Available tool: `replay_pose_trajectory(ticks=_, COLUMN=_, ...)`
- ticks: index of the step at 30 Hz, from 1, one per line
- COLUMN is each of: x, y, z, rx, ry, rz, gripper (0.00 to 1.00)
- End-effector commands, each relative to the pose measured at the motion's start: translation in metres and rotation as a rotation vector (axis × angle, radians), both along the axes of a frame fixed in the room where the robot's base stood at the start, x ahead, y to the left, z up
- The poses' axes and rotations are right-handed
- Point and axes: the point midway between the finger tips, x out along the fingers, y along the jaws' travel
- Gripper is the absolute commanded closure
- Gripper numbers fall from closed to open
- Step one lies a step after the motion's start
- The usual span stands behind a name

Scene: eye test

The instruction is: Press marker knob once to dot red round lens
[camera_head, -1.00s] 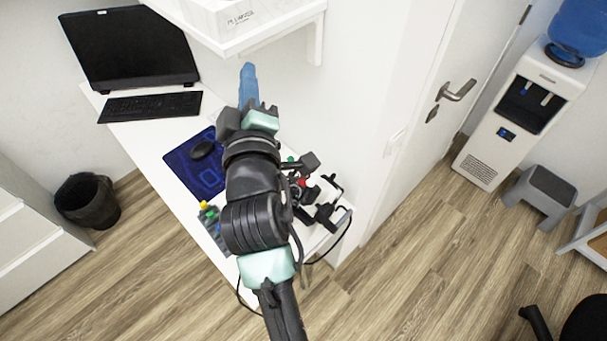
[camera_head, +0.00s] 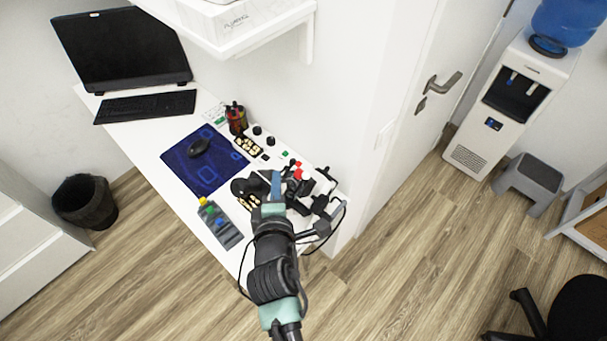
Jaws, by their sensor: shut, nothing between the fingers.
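A black and white device (camera_head: 318,183) stands on the white desk (camera_head: 150,146) near its right end. Small red parts (camera_head: 298,174) show on it, just right of my fingertips. I cannot tell which part is the marker knob, and I cannot make out a red round lens. My gripper (camera_head: 275,178) is shut and empty, with its blue fingers over the desk, beside or in front of the device. My gripper and wrist hide part of the device. I cannot tell whether the fingers touch anything.
A grey tray with coloured pieces (camera_head: 226,230) lies left of my wrist. A shelf (camera_head: 297,12) overhangs the desk. Black cables hang at the desk's front edge.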

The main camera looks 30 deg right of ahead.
Motion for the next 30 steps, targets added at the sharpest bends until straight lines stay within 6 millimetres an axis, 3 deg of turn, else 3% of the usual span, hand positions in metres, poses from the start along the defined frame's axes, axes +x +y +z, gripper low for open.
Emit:
replay_pose_trajectory(ticks=5, x=0.002, y=-0.006, z=-0.007, rx=0.001, ry=0.000, rz=-0.001, gripper=1.00)
replay_pose_trajectory(ticks=21, x=0.019, y=-0.051, z=-0.055, rx=0.001, ry=0.000, rz=0.000, gripper=1.00)
replay_pose_trajectory(ticks=30, x=0.022, y=-0.059, z=-0.062, rx=0.001, ry=-0.002, rz=-0.001, gripper=1.00)
